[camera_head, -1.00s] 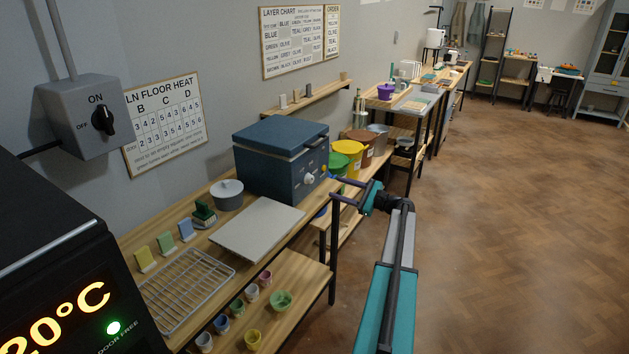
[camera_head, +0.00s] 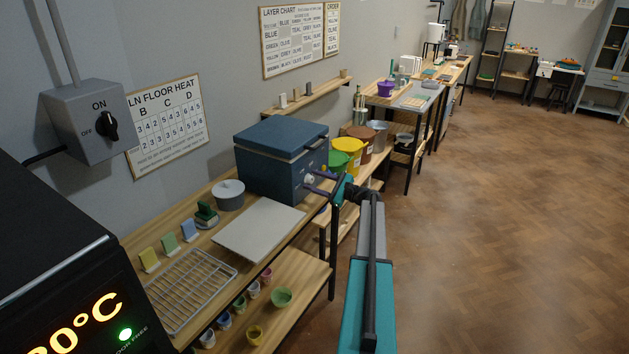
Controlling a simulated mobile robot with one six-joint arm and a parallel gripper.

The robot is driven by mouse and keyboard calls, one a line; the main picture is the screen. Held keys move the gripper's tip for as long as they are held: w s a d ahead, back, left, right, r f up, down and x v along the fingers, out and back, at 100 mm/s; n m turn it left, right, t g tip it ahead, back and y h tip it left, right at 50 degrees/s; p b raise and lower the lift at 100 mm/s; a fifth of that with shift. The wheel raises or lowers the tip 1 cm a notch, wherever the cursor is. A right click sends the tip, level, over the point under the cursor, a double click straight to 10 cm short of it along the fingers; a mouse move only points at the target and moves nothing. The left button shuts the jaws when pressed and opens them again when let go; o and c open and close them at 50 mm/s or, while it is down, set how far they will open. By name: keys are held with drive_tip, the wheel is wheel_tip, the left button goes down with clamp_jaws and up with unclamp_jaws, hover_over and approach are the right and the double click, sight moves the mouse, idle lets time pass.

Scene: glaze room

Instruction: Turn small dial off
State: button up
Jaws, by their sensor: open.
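The small blue box-shaped kiln (camera_head: 270,175) stands at the far end of the near wooden bench. Its front face, toward the right, bears a pale round dial (camera_head: 309,180) and small marks around it. My gripper (camera_head: 311,181) is open, its two dark purple fingers pointing left at this front face. The fingers lie around or just in front of the pale dial and partly cover it. I cannot tell whether they touch it, nor read the dial's setting.
A grey wall switch box (camera_head: 90,120) marked ON and OFF, with a black knob, hangs at left above a black kiln (camera_head: 50,260). Floor (camera_head: 480,230) at right is clear.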

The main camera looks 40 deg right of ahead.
drive_tip(key=c, duration=0.9)
drive_tip(key=shift+o, duration=0.2)
drive_tip(key=n+b, duration=0.1)
drive_tip(key=b, duration=0.2)
drive_tip(key=shift+f, duration=0.25)
drive_tip(key=n+b, duration=0.1)
drive_tip(key=b, duration=0.2)
drive_tip(key=shift+a, duration=0.1)
drive_tip(key=n+b, duration=0.4)
drive_tip(key=b, duration=0.4)
drive_tip(key=shift+f, duration=0.1)
drive_tip(key=n+b, duration=0.4)
drive_tip(key=b, duration=0.2)
drive_tip(key=n+b, duration=0.1)
drive_tip(key=b, duration=0.2)
drive_tip(key=shift+n, duration=0.4)
